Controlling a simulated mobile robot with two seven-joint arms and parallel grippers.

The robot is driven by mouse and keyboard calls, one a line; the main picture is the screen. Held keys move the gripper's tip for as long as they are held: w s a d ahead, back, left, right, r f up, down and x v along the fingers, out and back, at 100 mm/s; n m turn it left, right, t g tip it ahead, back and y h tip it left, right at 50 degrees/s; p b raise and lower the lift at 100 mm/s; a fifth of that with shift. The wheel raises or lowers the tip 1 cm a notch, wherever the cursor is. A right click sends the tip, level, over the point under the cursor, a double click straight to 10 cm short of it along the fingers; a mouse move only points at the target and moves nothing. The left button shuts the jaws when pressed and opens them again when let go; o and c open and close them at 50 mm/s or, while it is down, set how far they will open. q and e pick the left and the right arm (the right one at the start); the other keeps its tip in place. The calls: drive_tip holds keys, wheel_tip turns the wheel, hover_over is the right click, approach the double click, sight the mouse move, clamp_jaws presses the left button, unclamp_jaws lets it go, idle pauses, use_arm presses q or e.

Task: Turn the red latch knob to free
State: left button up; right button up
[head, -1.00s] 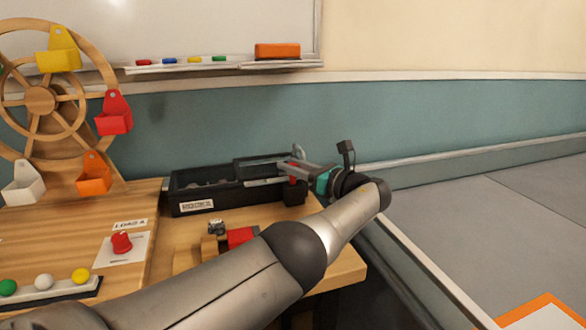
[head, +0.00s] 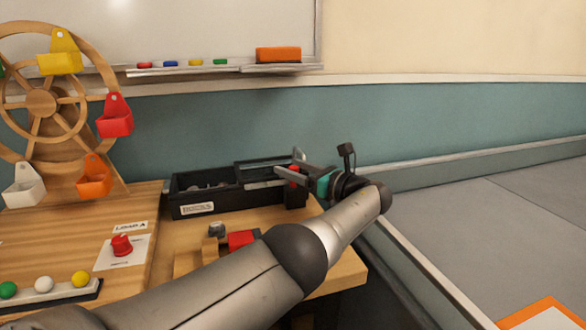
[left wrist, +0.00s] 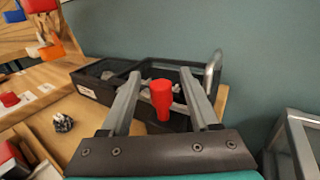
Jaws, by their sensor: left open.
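The red knob (head: 122,245) stands on a white plate on the wooden board, near the "LOAD A" label. It also shows at the left edge of the left wrist view (left wrist: 10,99). My left gripper (head: 287,165) is well to the right of this knob, at the right end of the black toolbox (head: 238,194). Its jaws are open. In the left wrist view, a red upright handle (left wrist: 161,98) shows between the two fingers (left wrist: 161,74), with a visible gap on both sides. My right gripper is not in view.
A wooden wheel (head: 42,101) with coloured buckets stands at the left. Colored balls sit in a white tray (head: 45,292) at the front left. A red block (head: 242,239) lies near my left arm. Free floor lies to the right.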

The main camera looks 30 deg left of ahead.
use_arm(q)
drive_tip(key=shift+d, duration=0.15)
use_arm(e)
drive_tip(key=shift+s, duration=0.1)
use_arm(q)
drive_tip(key=shift+d, duration=0.2)
drive_tip(key=shift+s+d+p, duration=0.2)
drive_tip(key=shift+d+p, duration=0.45)
drive_tip(key=shift+d, duration=0.3)
drive_tip(key=s+d, duration=0.2)
drive_tip(key=d, duration=1)
drive_tip(key=shift+d, duration=0.25)
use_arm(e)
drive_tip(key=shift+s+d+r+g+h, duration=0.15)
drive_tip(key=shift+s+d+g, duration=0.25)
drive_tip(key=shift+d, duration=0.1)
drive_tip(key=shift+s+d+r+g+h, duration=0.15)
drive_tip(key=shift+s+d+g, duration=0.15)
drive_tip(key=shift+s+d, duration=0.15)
use_arm(q)
drive_tip(key=shift+s, duration=0.1)
